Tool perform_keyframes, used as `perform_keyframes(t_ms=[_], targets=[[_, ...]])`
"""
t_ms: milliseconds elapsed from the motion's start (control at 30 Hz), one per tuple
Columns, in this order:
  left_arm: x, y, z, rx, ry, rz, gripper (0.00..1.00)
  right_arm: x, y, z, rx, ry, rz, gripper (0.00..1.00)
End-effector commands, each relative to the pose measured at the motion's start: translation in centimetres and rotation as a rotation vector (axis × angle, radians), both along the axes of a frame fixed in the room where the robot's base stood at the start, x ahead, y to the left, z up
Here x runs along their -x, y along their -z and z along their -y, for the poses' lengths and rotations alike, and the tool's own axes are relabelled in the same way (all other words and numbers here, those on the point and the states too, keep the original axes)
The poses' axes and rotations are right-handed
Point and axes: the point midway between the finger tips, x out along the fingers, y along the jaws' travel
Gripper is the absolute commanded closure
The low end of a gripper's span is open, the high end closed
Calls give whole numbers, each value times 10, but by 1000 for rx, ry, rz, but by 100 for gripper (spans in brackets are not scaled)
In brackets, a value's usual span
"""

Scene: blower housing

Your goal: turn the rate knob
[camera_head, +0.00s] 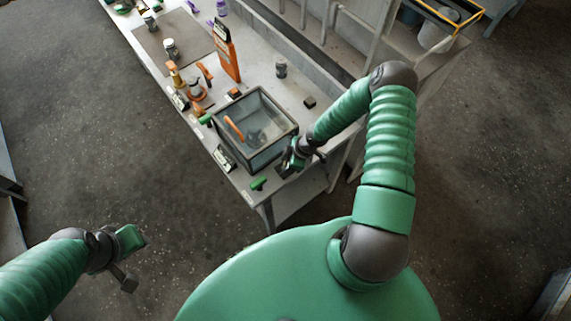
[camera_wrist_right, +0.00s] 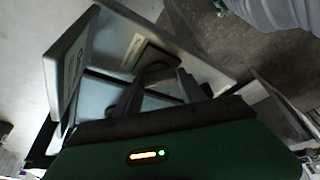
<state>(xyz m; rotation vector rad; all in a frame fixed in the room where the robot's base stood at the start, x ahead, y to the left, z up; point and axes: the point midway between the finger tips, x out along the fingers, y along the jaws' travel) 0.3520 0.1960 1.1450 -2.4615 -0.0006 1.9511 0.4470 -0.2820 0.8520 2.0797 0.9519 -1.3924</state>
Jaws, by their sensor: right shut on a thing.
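My right gripper (camera_head: 287,169) is at the near right corner of a clear-walled box (camera_head: 262,158) on the bench. In the right wrist view my dark fingers (camera_wrist_right: 160,85) are shut at a dark square fitting (camera_wrist_right: 152,57) on a pale panel with a small label beside it. The rate knob appears to be between the fingertips, but they hide most of it and I cannot make out its angle. My left gripper (camera_head: 124,262) hangs over bare floor at the lower left, away from the bench. Its jaw opening is not clear.
An orange upright device (camera_head: 227,52), a dark jar (camera_head: 281,68) and small dark blocks stand farther back. A metal frame (camera_head: 330,25) runs along the right side.

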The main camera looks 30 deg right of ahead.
Motion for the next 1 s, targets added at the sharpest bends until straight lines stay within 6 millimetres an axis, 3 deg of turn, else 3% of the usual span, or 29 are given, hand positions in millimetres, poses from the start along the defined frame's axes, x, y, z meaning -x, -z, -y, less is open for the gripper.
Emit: perform_keyframes(t_ms=[367, 1000], targets=[[0, 22, 0, 0, 0, 0, 64, -2, 2, 0, 5, 157, 7, 93], [0, 66, 0, 0, 0, 0, 64, -2, 0, -3, 1, 753, 13, 93]])
